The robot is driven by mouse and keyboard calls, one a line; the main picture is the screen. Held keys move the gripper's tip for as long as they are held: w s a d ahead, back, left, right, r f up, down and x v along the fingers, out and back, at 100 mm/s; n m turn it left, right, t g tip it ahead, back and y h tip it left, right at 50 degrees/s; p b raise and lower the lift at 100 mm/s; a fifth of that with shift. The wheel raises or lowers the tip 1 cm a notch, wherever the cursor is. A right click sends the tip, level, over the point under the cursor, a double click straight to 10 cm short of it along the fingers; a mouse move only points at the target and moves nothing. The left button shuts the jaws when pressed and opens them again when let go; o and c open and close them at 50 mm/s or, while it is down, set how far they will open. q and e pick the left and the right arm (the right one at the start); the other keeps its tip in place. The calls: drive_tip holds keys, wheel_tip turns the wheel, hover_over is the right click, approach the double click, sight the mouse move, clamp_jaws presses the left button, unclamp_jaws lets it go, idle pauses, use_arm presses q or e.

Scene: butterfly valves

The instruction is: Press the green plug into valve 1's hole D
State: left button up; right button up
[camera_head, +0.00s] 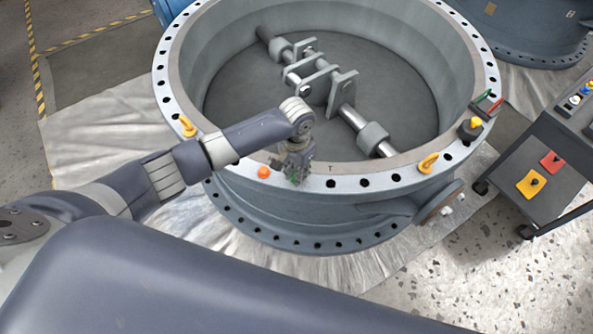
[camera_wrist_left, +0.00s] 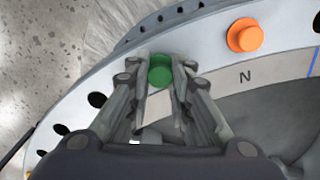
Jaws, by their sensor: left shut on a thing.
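Valve 1 appears to be the large grey ring-shaped valve body (camera_head: 345,183) with a light flange full of dark bolt holes; the flange also fills the left wrist view (camera_wrist_left: 110,75). My left gripper (camera_head: 294,178) points down over the front of the flange. In the left wrist view its two fingers (camera_wrist_left: 160,95) are closed around the round green plug (camera_wrist_left: 160,71). The plug is at the flange's hole row, but I cannot tell whether it sits in a hole or above one. No letter D is readable. My right gripper is out of view.
An orange plug (camera_head: 263,172) sits in the flange beside my gripper, near a letter N. Yellow lifting eyes (camera_head: 428,163) stand on the flange. A shaft with brackets (camera_head: 330,85) crosses the bore.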

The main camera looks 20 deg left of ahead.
use_arm(q)
drive_tip(key=shift+f, duration=0.25)
drive_tip(key=shift+f, duration=0.25)
drive_tip(key=o, duration=0.8)
drive_tip(key=shift+o, duration=0.4)
drive_tip(key=o, duration=0.4)
drive_tip(key=shift+o, duration=0.2)
drive_tip(key=shift+r, duration=0.1)
wheel_tip(320, 180, up, 6)
drive_tip(key=p, duration=0.6)
